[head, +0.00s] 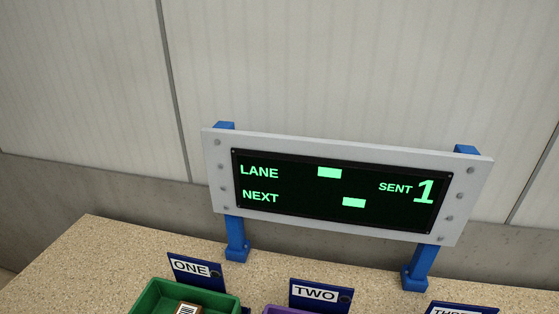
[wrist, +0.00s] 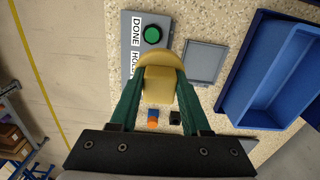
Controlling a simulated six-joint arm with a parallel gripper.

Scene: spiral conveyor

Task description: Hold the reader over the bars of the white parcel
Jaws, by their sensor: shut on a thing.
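My gripper (wrist: 157,86) shows in the wrist view, its two dark green fingers shut on a tan-yellow, rounded thing that I take for the reader (wrist: 158,62). The reader is held above the speckled table, beside the panel with the green button. Its reading face is turned away and I cannot see it. The white parcel and its bars are in neither view. My gripper does not show in the head view.
A panel with a green button (wrist: 153,34), a grey square pad (wrist: 203,62) and a blue bin (wrist: 265,85) are near my gripper. In the head view, a lit board (head: 340,188) stands behind a green bin (head: 217,296) holding a brown parcel (head: 187,309).

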